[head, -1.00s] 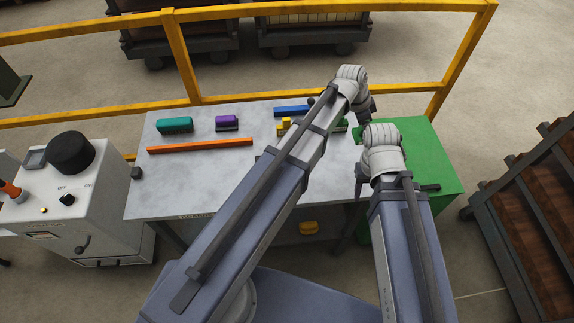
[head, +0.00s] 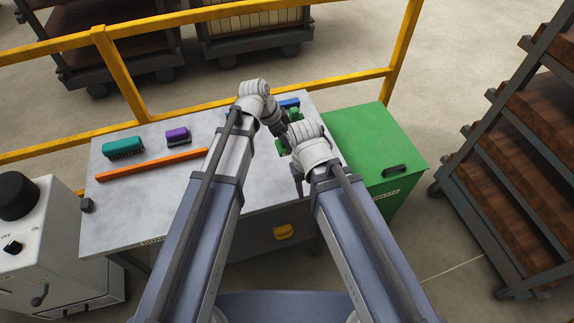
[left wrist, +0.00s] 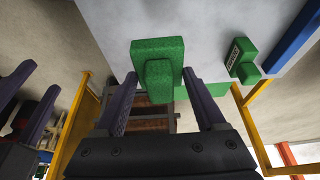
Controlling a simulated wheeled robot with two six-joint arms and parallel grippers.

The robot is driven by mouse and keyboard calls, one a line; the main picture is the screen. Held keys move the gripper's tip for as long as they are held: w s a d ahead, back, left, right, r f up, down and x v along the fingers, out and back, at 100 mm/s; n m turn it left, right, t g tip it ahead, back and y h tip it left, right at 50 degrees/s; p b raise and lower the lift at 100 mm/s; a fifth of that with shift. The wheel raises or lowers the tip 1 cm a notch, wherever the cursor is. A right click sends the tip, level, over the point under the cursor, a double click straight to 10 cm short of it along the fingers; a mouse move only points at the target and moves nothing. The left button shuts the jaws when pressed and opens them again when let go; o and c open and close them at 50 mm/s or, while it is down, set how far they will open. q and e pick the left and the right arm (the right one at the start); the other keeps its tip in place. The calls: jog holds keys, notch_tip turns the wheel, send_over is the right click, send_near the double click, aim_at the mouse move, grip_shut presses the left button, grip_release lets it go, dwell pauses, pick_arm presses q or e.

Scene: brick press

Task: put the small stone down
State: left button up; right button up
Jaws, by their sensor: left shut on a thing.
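My left gripper (left wrist: 160,84) is shut on a rough green stone (left wrist: 157,49), made up of a wider block with a smaller block in front, in the left wrist view. Its fingers stand on either side of it. In the head view this gripper (head: 280,128) is over the right part of the grey table (head: 180,205), and green pieces (head: 294,113) show beside it. Whether the stone touches the table is unclear. My right gripper shows at the left of the left wrist view (left wrist: 43,76), its fingers apart with nothing seen between them.
A second green piece with a pale label (left wrist: 234,52) and a blue bar (left wrist: 296,38) lie nearby. Teal (head: 123,147) and purple (head: 177,136) blocks and an orange bar (head: 150,164) lie on the left. A green bin (head: 375,150) stands right; a yellow rail (head: 130,85) runs behind.

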aim_at(278, 146)
pick_arm(q)
notch_tip(278, 146, down, 6)
jog(key=b, duration=0.5)
jog(key=shift+b, duration=0.3)
jog(key=shift+f, duration=0.15)
notch_tip(278, 146, down, 4)
jog(key=b, duration=0.3)
jog(key=shift+r+b, duration=0.25)
jog(key=shift+b, duration=0.1)
jog(key=shift+f, duration=0.15)
jog(key=o, duration=1.3)
jog(key=p+v, duration=1.1)
jog(key=v, duration=0.1)
jog(key=shift+r, duration=0.25)
